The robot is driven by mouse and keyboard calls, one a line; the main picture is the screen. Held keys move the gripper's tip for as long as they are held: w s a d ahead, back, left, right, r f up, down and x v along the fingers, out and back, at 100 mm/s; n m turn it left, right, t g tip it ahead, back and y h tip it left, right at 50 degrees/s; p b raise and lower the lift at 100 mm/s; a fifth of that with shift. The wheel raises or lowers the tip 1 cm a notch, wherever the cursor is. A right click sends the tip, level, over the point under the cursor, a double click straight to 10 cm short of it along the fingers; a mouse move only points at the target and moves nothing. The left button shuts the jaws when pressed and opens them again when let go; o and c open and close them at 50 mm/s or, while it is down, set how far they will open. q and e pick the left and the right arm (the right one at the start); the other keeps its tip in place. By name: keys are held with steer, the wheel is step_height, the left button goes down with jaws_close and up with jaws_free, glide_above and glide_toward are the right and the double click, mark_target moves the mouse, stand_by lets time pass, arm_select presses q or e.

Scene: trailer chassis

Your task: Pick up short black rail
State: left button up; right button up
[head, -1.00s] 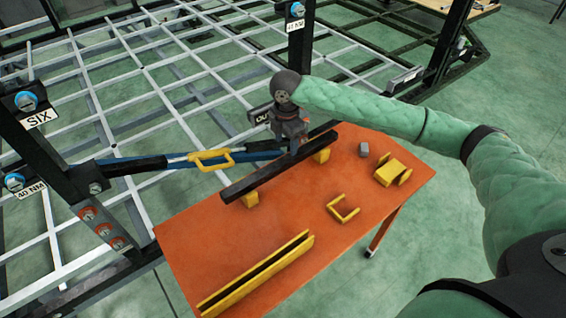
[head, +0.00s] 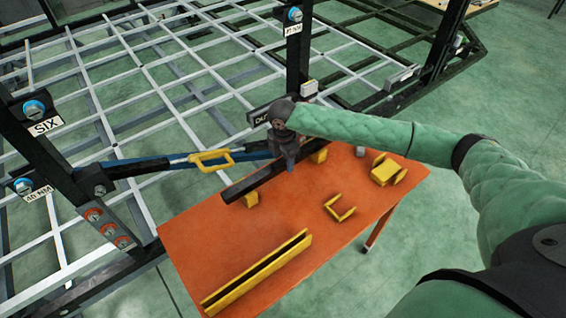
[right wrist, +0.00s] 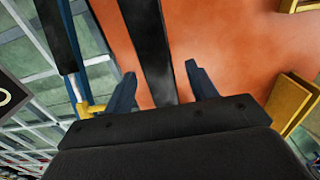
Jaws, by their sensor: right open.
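The short black rail (head: 262,180) lies across two yellow blocks on the orange table in the head view. One block (head: 250,199) is under its near left part, the other (head: 319,156) under its far right part. My right gripper (head: 290,165) is over the rail, right of its middle. In the right wrist view the rail (right wrist: 146,45) runs between the two open blue fingers (right wrist: 160,85), with a gap on each side. The gripper's body hides part of the rail. My left gripper is not in view.
The orange table (head: 210,237) also holds a long yellow channel (head: 258,272), a small yellow bracket (head: 340,208), a yellow block piece (head: 386,169) and a small grey piece (head: 360,151). The white-barred chassis frame and a blue strut with a yellow handle (head: 211,160) are close behind.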

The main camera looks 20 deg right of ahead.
jaws_close()
steer(key=shift+r, duration=0.2)
stand_by(0.3)
